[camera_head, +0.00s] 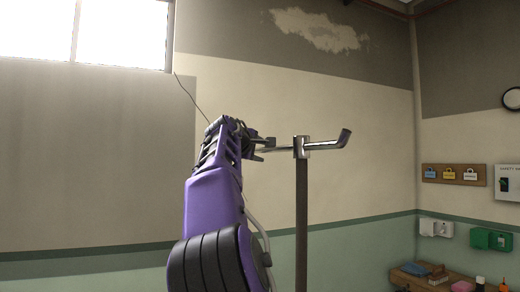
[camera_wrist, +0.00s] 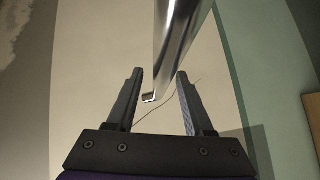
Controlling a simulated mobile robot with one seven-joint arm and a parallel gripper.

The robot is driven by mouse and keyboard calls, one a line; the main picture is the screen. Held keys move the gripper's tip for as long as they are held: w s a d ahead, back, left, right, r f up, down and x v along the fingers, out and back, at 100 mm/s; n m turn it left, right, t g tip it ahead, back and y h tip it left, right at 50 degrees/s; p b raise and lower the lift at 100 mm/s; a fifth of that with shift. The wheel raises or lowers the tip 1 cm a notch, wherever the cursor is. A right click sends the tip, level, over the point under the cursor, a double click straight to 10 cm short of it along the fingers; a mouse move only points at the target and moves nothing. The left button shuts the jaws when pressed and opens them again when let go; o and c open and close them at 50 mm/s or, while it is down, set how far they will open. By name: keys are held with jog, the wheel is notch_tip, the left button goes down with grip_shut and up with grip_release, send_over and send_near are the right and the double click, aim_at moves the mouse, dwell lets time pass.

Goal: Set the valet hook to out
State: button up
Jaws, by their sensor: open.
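The valet hook (camera_head: 325,143) is a shiny metal bar clamped across the top of a dark upright post (camera_head: 301,215). Its right end bends upward, and its left end reaches toward my gripper (camera_head: 268,147). My gripper is at the left end of the bar, left of the post. In the wrist view my gripper (camera_wrist: 159,74) is open, with its two fingers apart. A shiny metal bar (camera_wrist: 175,40) comes down from the top of that view, and its lower end shows in the gap between the fingers. I cannot tell whether a finger touches it.
A wall (camera_head: 365,130) with a green lower band stands behind. The space right of the post looks free.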

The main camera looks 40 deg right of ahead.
grip_shut()
dwell(1.4)
